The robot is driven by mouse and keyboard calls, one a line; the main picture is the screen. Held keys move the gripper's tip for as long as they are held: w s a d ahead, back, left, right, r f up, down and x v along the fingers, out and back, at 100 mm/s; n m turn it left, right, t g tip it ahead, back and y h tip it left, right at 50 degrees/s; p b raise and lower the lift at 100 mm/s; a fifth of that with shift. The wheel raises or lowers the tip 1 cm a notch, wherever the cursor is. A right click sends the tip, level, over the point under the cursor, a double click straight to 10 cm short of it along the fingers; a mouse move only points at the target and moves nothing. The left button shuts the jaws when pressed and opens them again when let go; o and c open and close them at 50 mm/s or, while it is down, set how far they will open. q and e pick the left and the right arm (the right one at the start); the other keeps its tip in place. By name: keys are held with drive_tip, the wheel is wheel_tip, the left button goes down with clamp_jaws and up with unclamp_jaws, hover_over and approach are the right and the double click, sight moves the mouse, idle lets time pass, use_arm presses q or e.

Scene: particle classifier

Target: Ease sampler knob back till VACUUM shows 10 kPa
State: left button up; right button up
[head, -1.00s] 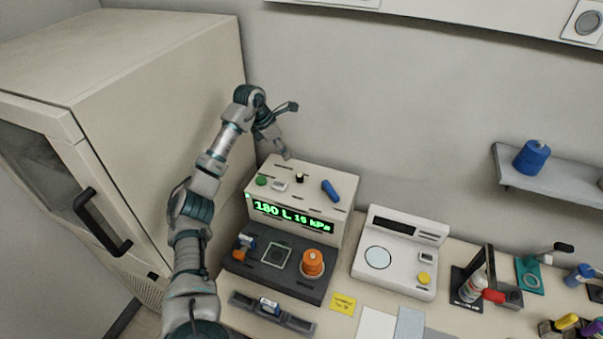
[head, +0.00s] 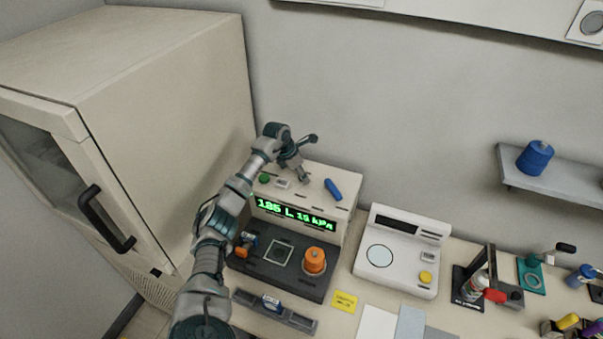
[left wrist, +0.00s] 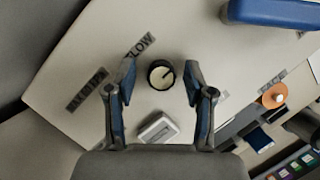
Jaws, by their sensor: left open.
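The sampler (head: 348,213) is a beige box with a green display (head: 296,215) reading 185 L and 15 kPa. In the left wrist view a small round knob (left wrist: 160,74), dark-rimmed with a pale top and a dark pointer mark, stands on its top panel near a FLOW label (left wrist: 140,46). My left gripper (head: 308,160) is over the sampler's top. In the wrist view its open fingers (left wrist: 161,71) stand either side of the knob, with a gap on each side. In the head view the gripper hides the knob. My right gripper is not in view.
A green button (head: 264,178), a small white switch (head: 282,184) and a blue handle (head: 332,189) share the top panel. An orange knob (head: 315,261) stands on the dark front base. A white instrument (head: 402,250) is right of the sampler; a large cabinet (head: 130,100) is left.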

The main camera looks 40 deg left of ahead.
use_arm(q)
clamp_jaws()
drive_tip(key=shift+r, duration=0.1)
drive_tip(key=shift+s+r+n+y+p, duration=0.1)
drive_tip(key=shift+n+y+p, duration=0.4)
drive_tip(key=shift+n+p, duration=0.4)
drive_tip(key=n+y+p, duration=0.1)
drive_tip(key=n, duration=0.1)
drive_tip(key=shift+n+t, duration=0.3)
drive_tip(key=shift+n, duration=0.1)
drive_tip(key=n+y+p, duration=0.1)
drive_tip(key=n, duration=0.1)
drive_tip(key=shift+d+n, duration=0.1)
drive_tip(key=shift+n, duration=0.2)
drive_tip(key=shift+n+y, duration=0.5)
drive_tip(key=shift+n, duration=0.9)
